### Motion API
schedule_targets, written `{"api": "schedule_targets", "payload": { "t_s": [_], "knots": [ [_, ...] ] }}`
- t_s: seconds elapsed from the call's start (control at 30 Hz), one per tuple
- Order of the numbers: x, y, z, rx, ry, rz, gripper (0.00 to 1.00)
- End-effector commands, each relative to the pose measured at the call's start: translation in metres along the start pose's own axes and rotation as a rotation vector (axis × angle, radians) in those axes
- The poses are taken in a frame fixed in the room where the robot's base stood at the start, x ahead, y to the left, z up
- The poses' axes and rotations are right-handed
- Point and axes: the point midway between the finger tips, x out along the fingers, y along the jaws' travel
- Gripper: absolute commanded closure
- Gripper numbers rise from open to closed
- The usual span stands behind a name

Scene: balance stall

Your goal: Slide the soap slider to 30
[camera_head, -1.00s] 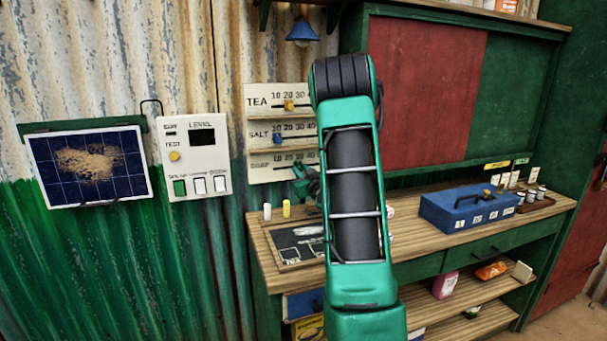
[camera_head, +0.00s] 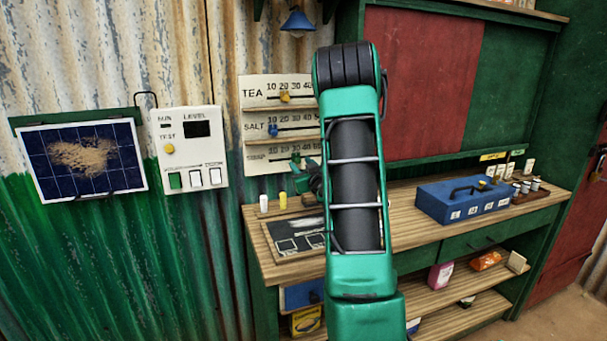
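The soap slider board (camera_head: 258,156) is the lowest of the three pale scale boards on the corrugated wall. Its label and part of its scale show; the right part of it is behind my arm. My gripper (camera_head: 300,163) is small and green, and its tips are at the soap row, overlapping its track in the picture. I cannot make out the soap knob apart from the green fingertips, nor whether they touch it. The gap between the fingers is too small to tell.
Above are the tea board with a yellow knob (camera_head: 285,97) and the salt board with a blue knob (camera_head: 273,131). A level panel (camera_head: 189,147) and a solar panel (camera_head: 83,160) hang left. Below, the wooden counter (camera_head: 410,227) bears a blue box (camera_head: 465,203).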

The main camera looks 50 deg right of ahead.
Motion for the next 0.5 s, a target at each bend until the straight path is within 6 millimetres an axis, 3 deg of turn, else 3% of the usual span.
{"api": "schedule_targets", "payload": {
  "t_s": [0.3,0.5],
  "knots": [
    [-0.055,0.001,0.001,0.002,-0.003,0.004,0.63],
    [-0.075,-0.001,0.001,0.0,-0.004,0.001,0.63]
  ]
}}
